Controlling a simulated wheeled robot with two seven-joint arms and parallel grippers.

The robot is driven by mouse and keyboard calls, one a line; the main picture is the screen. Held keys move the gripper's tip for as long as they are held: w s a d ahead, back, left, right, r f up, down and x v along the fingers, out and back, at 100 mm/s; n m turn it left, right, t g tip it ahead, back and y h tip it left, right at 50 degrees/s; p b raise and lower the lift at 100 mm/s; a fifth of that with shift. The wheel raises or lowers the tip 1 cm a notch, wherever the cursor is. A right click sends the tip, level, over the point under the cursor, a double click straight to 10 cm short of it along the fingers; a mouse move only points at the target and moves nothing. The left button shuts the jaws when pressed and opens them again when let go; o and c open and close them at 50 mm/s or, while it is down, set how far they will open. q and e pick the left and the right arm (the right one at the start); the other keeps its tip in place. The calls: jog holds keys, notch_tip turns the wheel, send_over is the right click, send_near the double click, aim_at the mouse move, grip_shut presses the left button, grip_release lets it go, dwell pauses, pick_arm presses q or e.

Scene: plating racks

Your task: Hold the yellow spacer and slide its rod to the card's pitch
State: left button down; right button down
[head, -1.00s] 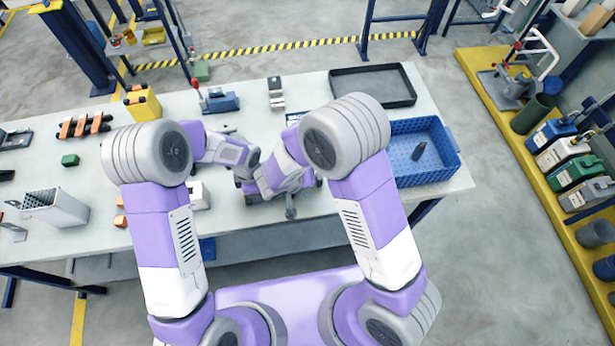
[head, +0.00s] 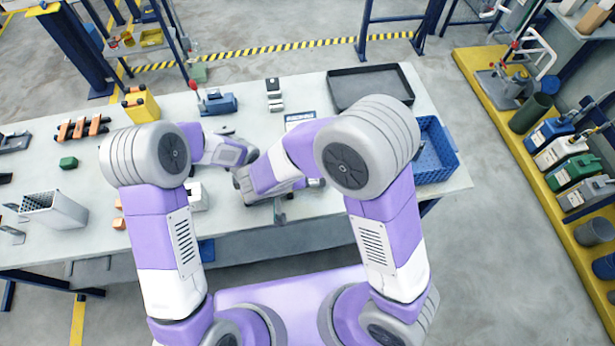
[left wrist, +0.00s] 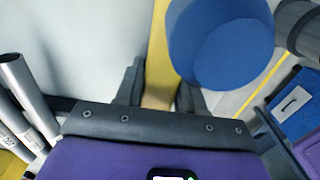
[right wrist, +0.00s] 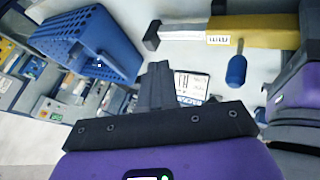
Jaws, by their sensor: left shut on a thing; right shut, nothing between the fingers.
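The yellow spacer (right wrist: 266,31) shows at the upper right of the right wrist view. A pale rod (right wrist: 185,31) with a dark end sticks out to its left, and a blue knob (right wrist: 236,70) hangs below it. My left gripper (left wrist: 158,90) is shut on the yellow spacer (left wrist: 159,45); a large blue round part (left wrist: 220,45) sits close beside it. My right gripper (right wrist: 158,75) is shut and empty, apart from the rod. A printed white card (right wrist: 191,84) lies beyond its fingers, and in the head view a card (head: 300,117) lies behind my right forearm.
A blue crate (head: 450,160) stands at the table's right, partly behind my right arm. A black tray (head: 400,75) lies at the back right. A yellow block (head: 141,105), a blue clamp-like tool (head: 217,104) and a slotted grey box (head: 55,207) stand to the left.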

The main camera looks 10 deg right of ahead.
jog(key=r, duration=0.1)
jog(key=y, duration=0.3)
send_over(318, 180)
jog(key=a, duration=0.2)
jog(key=f, duration=0.1)
jog(key=w+d+t+y, duration=0.1)
jog(key=w+d+y, duration=0.2)
jog(key=d+y, duration=0.15)
jog(key=s+d+n+g+y, duration=0.1)
jog(key=s+d+n+y, duration=0.1)
jog(key=s+d+y, duration=0.35)
jog(key=shift+h, duration=0.7)
jog(key=x, duration=0.5)
jog(key=s+f+x, duration=0.1)
jog(key=x, duration=0.2)
jog(key=shift+s+d, duration=0.1)
jog(key=shift+d, duration=0.25)
jog(key=shift+a, duration=0.7)
